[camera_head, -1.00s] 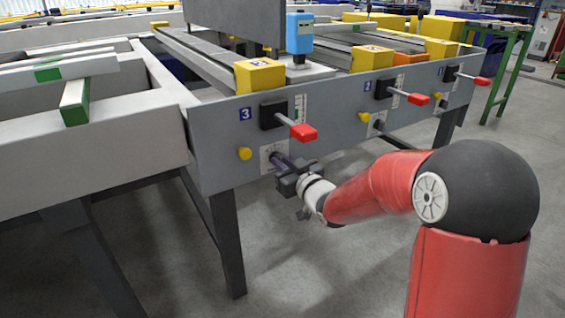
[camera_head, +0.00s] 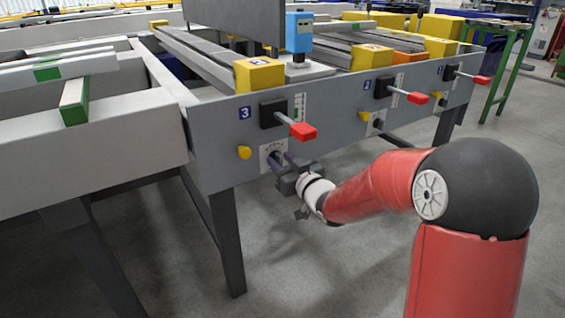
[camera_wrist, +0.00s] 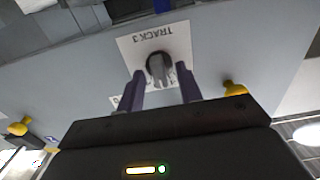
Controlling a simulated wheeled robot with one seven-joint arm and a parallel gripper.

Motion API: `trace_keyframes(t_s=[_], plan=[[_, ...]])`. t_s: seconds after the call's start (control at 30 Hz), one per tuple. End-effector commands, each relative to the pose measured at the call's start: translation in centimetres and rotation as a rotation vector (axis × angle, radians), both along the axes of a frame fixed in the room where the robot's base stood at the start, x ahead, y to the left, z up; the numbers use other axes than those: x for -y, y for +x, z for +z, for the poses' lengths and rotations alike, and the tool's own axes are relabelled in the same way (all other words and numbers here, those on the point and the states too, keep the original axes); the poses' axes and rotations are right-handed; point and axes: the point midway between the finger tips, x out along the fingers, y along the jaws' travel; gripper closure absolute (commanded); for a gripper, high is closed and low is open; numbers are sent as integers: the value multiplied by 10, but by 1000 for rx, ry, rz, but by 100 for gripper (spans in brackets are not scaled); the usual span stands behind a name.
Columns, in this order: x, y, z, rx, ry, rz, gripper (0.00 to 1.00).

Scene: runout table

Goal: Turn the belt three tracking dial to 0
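The belt three tracking dial (camera_wrist: 160,68) is a dark round knob on a white plate marked TRACK 3, upside down in the wrist view. In the head view, its plate (camera_head: 265,151) sits on the grey side panel below the blue 3 sign. My gripper (camera_wrist: 161,74) is open, with one dark finger on each side of the knob. The fingers look apart from it, but I cannot tell how far the tips reach. In the head view, my gripper (camera_head: 283,159) points at the dial. The dial's setting cannot be read; the fingers hide part of its scale.
A red-handled lever (camera_head: 303,131) sticks out just above the dial. A yellow button (camera_head: 244,152) is left of it. Similar levers, buttons and dials sit farther right along the panel (camera_head: 340,132). The floor in front is clear around my arm.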

Motion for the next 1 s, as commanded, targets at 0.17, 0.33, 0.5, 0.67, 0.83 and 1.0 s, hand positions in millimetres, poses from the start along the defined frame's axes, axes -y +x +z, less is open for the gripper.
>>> trace_keyframes(t_s=[0.17,0.33,0.5,0.67,0.83,1.0], plan=[[3,-4,1,1,0,-1,65],[18,-25,1,1,-1,-3,65],[34,-49,1,0,-2,-3,65],[42,-62,0,0,0,-2,65],[44,-65,0,-1,1,0,65],[44,-65,0,0,0,0,65]])
